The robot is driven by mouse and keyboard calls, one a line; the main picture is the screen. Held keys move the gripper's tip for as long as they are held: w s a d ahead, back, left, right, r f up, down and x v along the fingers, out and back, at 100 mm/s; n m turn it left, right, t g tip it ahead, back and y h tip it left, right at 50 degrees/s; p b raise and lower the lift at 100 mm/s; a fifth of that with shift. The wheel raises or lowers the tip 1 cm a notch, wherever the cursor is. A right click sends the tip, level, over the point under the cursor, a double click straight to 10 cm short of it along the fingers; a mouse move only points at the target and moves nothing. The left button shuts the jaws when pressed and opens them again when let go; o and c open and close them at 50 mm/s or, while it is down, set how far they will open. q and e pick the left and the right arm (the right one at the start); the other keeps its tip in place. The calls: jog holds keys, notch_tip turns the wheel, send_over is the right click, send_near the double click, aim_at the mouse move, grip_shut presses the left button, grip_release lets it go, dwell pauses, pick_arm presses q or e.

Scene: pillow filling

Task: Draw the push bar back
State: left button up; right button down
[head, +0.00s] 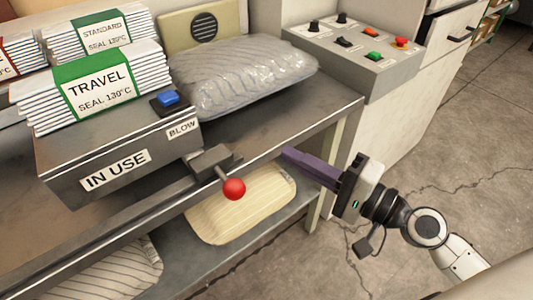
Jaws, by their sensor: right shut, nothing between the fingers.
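The push bar is a grey metal bar with a block at its end (215,161) and a red ball knob (234,189), along the front of the bench. My right gripper (287,153) comes in from the right and is shut and empty. Its purple fingers point left, toward the bar's end block, with a gap between them and the red knob. A striped, clear plastic pillow (245,78) lies on the bench behind the bar. My left gripper is not in view.
A grey box labelled IN USE (115,165) carries a blue button (169,98) and a stack of TRAVEL sleeves (95,85). A control panel (370,50) stands at back right. A cream pillow (240,205) lies on the lower shelf. The floor at right is clear.

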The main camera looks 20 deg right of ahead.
jog(key=p+x, duration=0.1)
jog(key=x, duration=0.2)
jog(key=p+x, duration=0.1)
jog(key=x, duration=0.2)
jog(key=p+x, duration=0.2)
jog(key=x, duration=0.1)
jog(key=shift+w+a+r, duration=0.2)
jog(key=shift+w+r, duration=0.05)
jog(key=shift+w, duration=0.1)
jog(key=a, duration=0.1)
jog(key=s+a+p, duration=0.1)
jog(key=a, duration=0.1)
jog(key=shift+s+f, duration=0.15)
jog(key=shift+s, duration=0.05)
jog(key=shift+s+a+f, duration=0.1)
jog(key=shift+a, duration=0.25)
